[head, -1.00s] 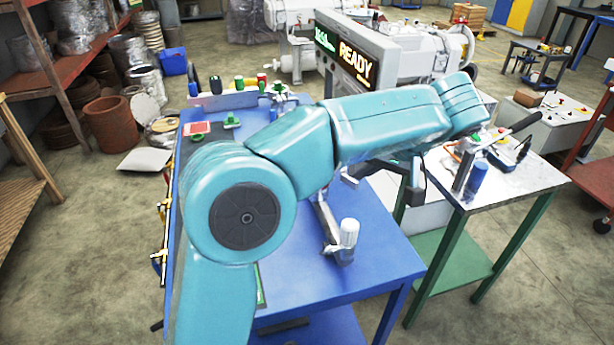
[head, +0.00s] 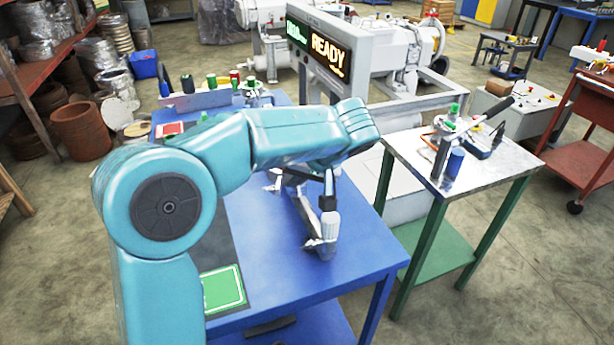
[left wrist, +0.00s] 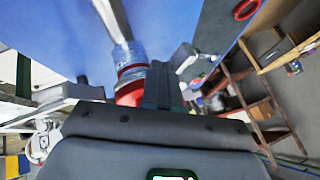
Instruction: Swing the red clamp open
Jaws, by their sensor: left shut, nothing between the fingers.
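A red band-like part (left wrist: 131,84), which looks like the red clamp, sits around a clear and metal tube (left wrist: 122,45) in the left wrist view. It is close in front of my left gripper. I cannot make out its red in the head view, where my arm covers part of the bench. My left gripper (head: 328,200) points down over the blue bench, just above a pale-knobbed metal fitting (head: 322,240). Its dark fingers also show in the left wrist view (left wrist: 156,84), shut and empty, beside the red part. Whether they touch it, I cannot tell. My right gripper is out of view.
The blue table (head: 350,265) has free room at its front right. A steel-topped table (head: 500,160) with tools stands to the right. A grey machine with a READY display (head: 328,52) is behind. A green-framed panel (head: 223,288) lies near the front.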

